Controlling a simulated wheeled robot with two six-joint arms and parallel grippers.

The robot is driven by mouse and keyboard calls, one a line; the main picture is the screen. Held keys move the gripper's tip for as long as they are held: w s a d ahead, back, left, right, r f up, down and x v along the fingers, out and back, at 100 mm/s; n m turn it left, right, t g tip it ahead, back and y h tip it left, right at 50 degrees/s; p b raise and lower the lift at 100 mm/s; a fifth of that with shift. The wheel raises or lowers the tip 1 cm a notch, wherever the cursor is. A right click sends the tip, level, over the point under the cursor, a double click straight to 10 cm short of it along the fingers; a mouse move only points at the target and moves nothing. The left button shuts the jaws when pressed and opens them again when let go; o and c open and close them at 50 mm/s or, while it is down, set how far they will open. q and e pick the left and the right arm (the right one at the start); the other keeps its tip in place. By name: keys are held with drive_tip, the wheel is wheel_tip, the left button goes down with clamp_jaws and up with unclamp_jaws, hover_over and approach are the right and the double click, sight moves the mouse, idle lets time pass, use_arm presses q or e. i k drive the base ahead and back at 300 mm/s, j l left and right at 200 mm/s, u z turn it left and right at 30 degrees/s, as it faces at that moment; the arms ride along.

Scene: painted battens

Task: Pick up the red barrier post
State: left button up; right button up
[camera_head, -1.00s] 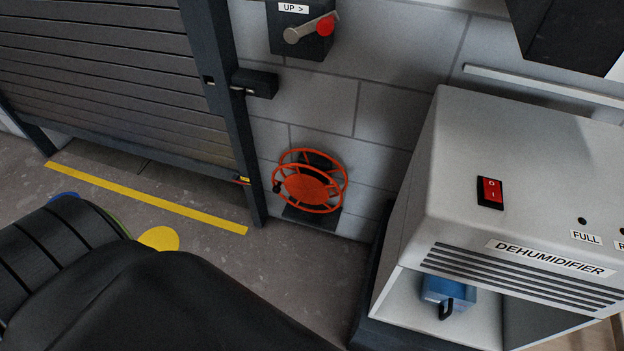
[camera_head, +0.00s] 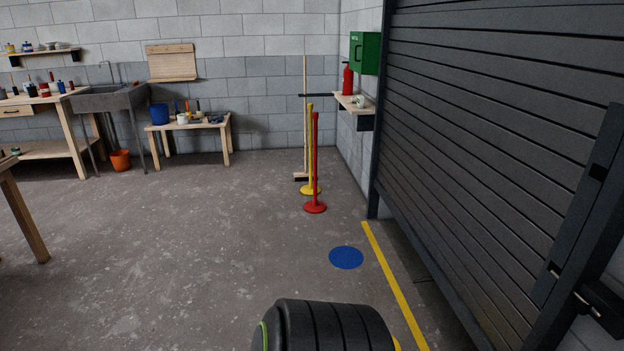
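The red barrier post (camera_head: 316,165) stands upright on a round red base on the concrete floor, right of the picture's middle and some way off. A yellow barrier post (camera_head: 310,140) stands just behind it and slightly left, partly hidden by it. Neither of my grippers shows in the view. A black ribbed part of my own body is at the bottom edge.
A blue floor disc (camera_head: 346,257) and a yellow line (camera_head: 395,286) lie before the dark shutter (camera_head: 480,130) on the right. A wall shelf (camera_head: 353,105) holds a red extinguisher (camera_head: 348,78). A low bench (camera_head: 190,126) stands behind. Floor left of the posts is clear.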

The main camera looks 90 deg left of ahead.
sight(315, 205)
drive_tip(key=u, duration=2.8)
drive_tip(key=z, duration=0.1)
drive_tip(key=i, duration=3.1)
drive_tip(key=i+z, duration=0.15)
drive_tip(key=i, duration=0.35)
drive_tip(key=i+j+z, duration=0.1)
drive_tip(key=i, duration=0.4)
drive_tip(key=i+j+z, duration=0.15)
drive_tip(key=i, duration=0.35)
